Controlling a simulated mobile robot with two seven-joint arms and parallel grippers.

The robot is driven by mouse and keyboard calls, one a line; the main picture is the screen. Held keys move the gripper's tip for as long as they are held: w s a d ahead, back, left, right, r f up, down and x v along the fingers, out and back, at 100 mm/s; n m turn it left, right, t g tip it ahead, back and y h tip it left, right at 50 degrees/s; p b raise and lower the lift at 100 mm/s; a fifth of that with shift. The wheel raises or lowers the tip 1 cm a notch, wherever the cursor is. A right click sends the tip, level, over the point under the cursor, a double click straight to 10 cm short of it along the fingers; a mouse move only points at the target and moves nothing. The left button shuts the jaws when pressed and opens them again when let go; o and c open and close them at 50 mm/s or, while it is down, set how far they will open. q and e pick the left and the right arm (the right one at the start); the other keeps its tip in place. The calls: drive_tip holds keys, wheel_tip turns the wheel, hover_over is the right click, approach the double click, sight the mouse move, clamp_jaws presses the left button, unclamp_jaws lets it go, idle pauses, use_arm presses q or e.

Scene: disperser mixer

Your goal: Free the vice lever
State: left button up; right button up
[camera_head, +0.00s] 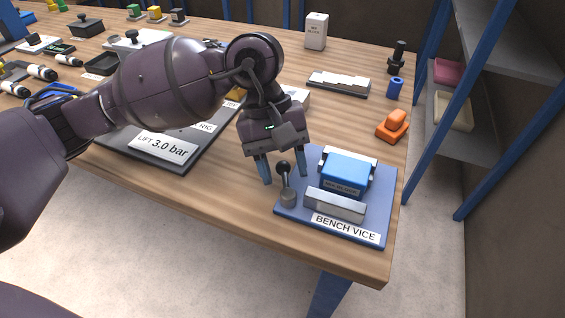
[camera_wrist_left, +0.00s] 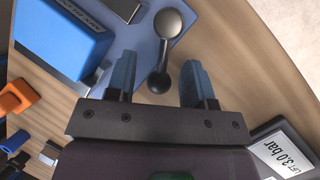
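The bench vice sits on a blue base plate (camera_head: 290,207) at the front right of the table, with a silver jaw (camera_head: 335,205) and a blue block (camera_head: 345,174). Its lever (camera_head: 285,180), with a dark ball knob, stands up at the plate's left edge. My left gripper (camera_head: 284,181) points down with its blue fingers apart, one on each side of the lever in the picture. In the left wrist view the lever (camera_wrist_left: 163,52) reaches between the open fingertips (camera_wrist_left: 157,75). I cannot tell whether either finger touches it. My right gripper is not in view.
A dark rig board with a "LIFT 3.0 bar" label (camera_head: 162,148) lies left of the vice. An orange object (camera_head: 392,125), a blue cylinder (camera_head: 395,87) and a white block (camera_head: 316,31) stand behind it. A shelf with blue posts (camera_head: 505,110) is at right.

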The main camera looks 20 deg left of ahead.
use_arm(q)
drive_tip(key=shift+r, duration=0.1)
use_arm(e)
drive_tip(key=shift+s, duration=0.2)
use_arm(q)
drive_tip(key=p+v, duration=0.1)
drive_tip(key=v, duration=0.9)
drive_tip(key=shift+r, duration=0.25)
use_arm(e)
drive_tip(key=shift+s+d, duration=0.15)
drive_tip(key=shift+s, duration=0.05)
use_arm(q)
drive_tip(key=shift+w+a, duration=0.1)
